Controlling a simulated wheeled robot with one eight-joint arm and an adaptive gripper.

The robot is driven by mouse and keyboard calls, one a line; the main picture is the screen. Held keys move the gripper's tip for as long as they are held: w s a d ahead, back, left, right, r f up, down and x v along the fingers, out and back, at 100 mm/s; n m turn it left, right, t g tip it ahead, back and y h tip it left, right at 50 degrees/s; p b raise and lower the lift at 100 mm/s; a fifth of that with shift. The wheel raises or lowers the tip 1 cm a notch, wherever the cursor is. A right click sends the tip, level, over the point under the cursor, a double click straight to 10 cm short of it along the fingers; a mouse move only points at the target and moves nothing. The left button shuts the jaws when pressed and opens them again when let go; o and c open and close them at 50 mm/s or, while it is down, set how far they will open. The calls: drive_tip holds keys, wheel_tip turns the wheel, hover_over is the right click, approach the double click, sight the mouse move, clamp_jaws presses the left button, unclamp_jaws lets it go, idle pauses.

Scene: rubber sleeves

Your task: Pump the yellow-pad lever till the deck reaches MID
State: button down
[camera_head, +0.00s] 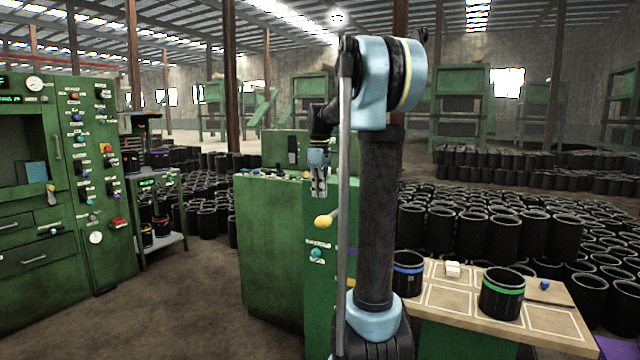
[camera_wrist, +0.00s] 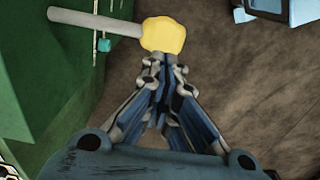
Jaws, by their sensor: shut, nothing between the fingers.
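The yellow pad (camera_head: 324,221) is at the end of a lever on the green cabinet (camera_head: 270,265) in the middle of the head view. In the wrist view the yellow pad (camera_wrist: 163,35) sits on a pale grey bar (camera_wrist: 95,20) that reaches from the green cabinet. My gripper (camera_head: 319,193) hangs fingers down above the pad, shut and empty. In the wrist view its fingertips (camera_wrist: 165,65) lie just beside the pad; I cannot tell whether they touch it. I cannot clearly make out the deck or a MID mark.
A teal knob (camera_head: 316,253) is on the cabinet below the pad. A wooden table (camera_head: 545,318) with black sleeves stands at the right, and a tall green control panel (camera_head: 105,180) at the left. Bare floor (camera_head: 190,300) lies between panel and cabinet.

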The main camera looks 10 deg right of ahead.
sight(319, 217)
drive_tip(key=shift+f, duration=3.55)
